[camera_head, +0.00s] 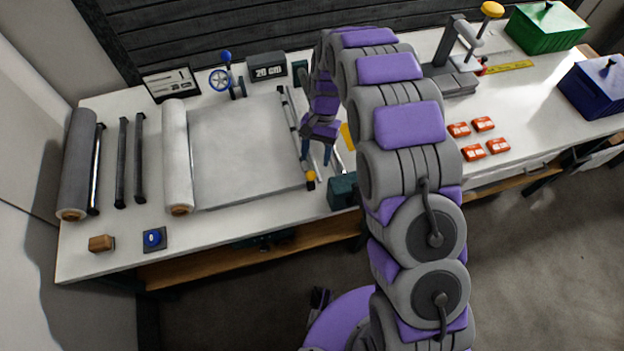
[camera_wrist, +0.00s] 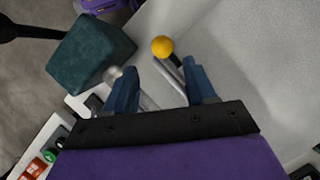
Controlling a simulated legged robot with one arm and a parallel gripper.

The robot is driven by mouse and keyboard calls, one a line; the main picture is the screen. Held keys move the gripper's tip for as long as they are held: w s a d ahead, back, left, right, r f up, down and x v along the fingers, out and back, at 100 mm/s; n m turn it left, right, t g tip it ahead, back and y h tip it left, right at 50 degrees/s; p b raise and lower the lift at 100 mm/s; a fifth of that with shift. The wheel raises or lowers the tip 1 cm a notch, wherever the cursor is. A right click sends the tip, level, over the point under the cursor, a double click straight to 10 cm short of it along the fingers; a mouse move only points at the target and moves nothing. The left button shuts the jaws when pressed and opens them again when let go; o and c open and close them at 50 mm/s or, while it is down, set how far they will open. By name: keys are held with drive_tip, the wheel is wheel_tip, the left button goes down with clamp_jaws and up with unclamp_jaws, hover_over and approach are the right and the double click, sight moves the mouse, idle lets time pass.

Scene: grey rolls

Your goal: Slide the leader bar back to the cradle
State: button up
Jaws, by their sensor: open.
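A pale grey sheet (camera_head: 245,150) lies pulled out from a white roll (camera_head: 177,150) on the table. The leader bar (camera_head: 294,135), dark and silver, lies along the sheet's right edge, with a yellow knob (camera_head: 310,178) at its near end. My gripper (camera_head: 316,156) is open, fingers down, just right of the bar's near half. In the wrist view its blue fingers (camera_wrist: 162,66) stand apart. The yellow knob (camera_wrist: 161,46) and silver rods show beyond and between them; contact cannot be told. Which part is the cradle is not clear.
A teal block (camera_head: 343,190) stands near the table's front edge, close to my gripper; it shows in the wrist view (camera_wrist: 90,50). Several orange packets (camera_head: 480,139) lie to the right. A blue-wheeled device (camera_head: 220,79) and dark display (camera_head: 267,66) stand behind the sheet.

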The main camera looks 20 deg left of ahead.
sight(311, 180)
drive_tip(key=x, duration=0.3)
drive_tip(key=b+x, duration=0.1)
drive_tip(key=x, duration=0.4)
drive_tip(key=shift+a+f, duration=0.35)
drive_tip(key=shift+a, duration=0.05)
drive_tip(key=shift+s+d+f, duration=0.2)
drive_tip(key=shift+s+f, duration=0.05)
drive_tip(key=shift+f, duration=0.1)
drive_tip(key=shift+a, duration=0.1)
drive_tip(key=c, duration=0.4)
clamp_jaws()
